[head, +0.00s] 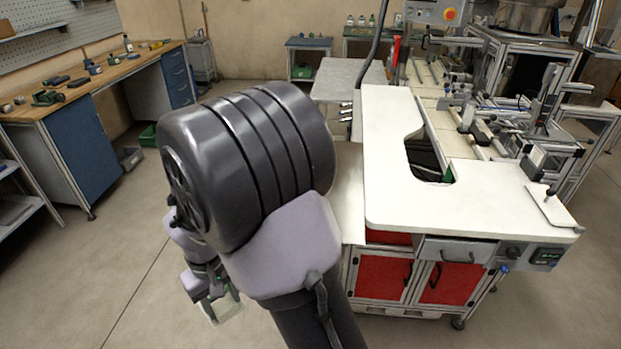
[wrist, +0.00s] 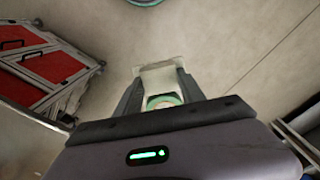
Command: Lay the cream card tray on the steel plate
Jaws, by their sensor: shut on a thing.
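The cream card tray (wrist: 160,76) is between the two fingers of my gripper (wrist: 159,88) in the wrist view, over bare floor. A green ring shows at the tray's near part; I cannot tell whether it belongs to the tray. In the head view my gripper (head: 214,291) hangs low at the lower left, shut on the pale tray (head: 226,309), which is partly hidden by the fingers. A bare steel plate (head: 349,192) lies along the left side of the white worktop, right of my arm. My arm hides part of its left side.
The white worktop (head: 395,150) stands above red-doored cabinets (head: 380,275). A grey metal table (head: 347,78) stands behind it. A wooden workbench (head: 85,80) is at the left. The floor between bench and cabinets is open. A green-rimmed round thing (wrist: 146,3) shows at the wrist view's top edge.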

